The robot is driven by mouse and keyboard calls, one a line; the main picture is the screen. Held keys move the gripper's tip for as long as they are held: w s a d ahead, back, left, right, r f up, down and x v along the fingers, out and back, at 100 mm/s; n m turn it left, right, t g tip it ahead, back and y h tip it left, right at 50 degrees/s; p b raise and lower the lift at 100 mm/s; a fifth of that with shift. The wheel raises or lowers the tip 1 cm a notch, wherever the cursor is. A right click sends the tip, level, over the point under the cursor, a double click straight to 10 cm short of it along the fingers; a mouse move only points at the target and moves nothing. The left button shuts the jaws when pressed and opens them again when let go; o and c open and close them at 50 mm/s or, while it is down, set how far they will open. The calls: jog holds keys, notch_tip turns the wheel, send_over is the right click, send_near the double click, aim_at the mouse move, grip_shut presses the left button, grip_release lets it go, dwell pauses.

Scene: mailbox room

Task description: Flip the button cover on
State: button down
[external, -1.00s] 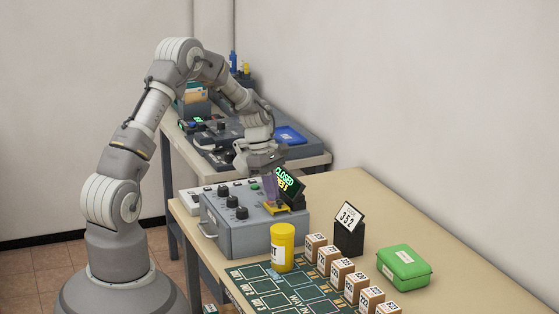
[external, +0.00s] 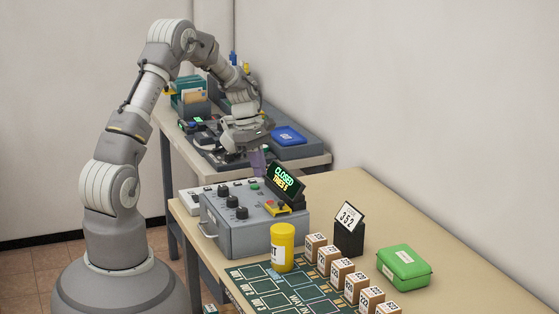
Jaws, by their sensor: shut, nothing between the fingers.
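The button unit (external: 277,208) is a small yellow housing with a red spot on top. It sits on the right part of the grey control box, in front of a small display. Whether its cover is raised or lowered is too small to tell. My gripper (external: 259,174) has purplish fingers pointing down. It is shut and empty, above and behind the control box, up and left of the button unit and apart from it. The display (external: 285,179) reads "CLOSED" in green, with a yellow line below.
The grey control box (external: 245,239) has black knobs and a green button. A yellow canister (external: 283,247), numbered boxes (external: 341,271), a black card stand (external: 349,236) and a green case (external: 404,266) share the table. A second table (external: 317,160) stands behind with equipment.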

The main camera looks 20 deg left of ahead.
jog(key=v, duration=0.5)
jog(key=shift+p, duration=0.4)
